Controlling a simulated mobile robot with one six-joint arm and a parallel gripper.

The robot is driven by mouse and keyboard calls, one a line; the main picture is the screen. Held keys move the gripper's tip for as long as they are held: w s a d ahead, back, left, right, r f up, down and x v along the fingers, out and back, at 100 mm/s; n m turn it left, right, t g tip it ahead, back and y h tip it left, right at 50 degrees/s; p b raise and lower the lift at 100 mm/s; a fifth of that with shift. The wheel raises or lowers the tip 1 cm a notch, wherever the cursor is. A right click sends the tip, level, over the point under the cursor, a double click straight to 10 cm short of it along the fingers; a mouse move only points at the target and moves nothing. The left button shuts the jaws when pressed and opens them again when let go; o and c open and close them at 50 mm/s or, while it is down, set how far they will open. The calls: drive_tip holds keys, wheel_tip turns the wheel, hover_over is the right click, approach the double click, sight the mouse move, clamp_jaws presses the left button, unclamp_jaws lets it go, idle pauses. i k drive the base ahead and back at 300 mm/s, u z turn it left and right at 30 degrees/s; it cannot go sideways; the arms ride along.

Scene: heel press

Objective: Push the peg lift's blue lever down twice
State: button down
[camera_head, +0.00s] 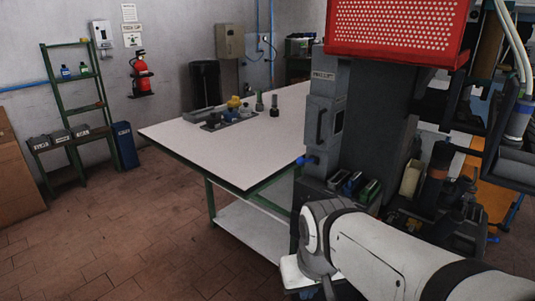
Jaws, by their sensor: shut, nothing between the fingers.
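The peg lift (322,115) looks like the tall grey labelled unit right of the table, with a dark handle on its front. A small blue knob (307,161) sticks out to the left low on this unit and looks like the end of the blue lever. The rest of the lever cannot be made out. My white arm crosses the lower right, with a rounded joint below the knob, apart from it in the picture. My gripper is not visible; it is hidden or out of frame.
A white-topped table (200,141) with a grey tray of small parts (228,119) stands left of the unit. A red perforated panel (395,30) hangs above. Small coloured items (355,185) sit below the knob at right. The brick floor at left is clear.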

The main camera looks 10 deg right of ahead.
sight(300, 160)
drive_tip(key=z, duration=0.1)
drive_tip(key=i, duration=0.95)
drive_tip(key=u, duration=0.1)
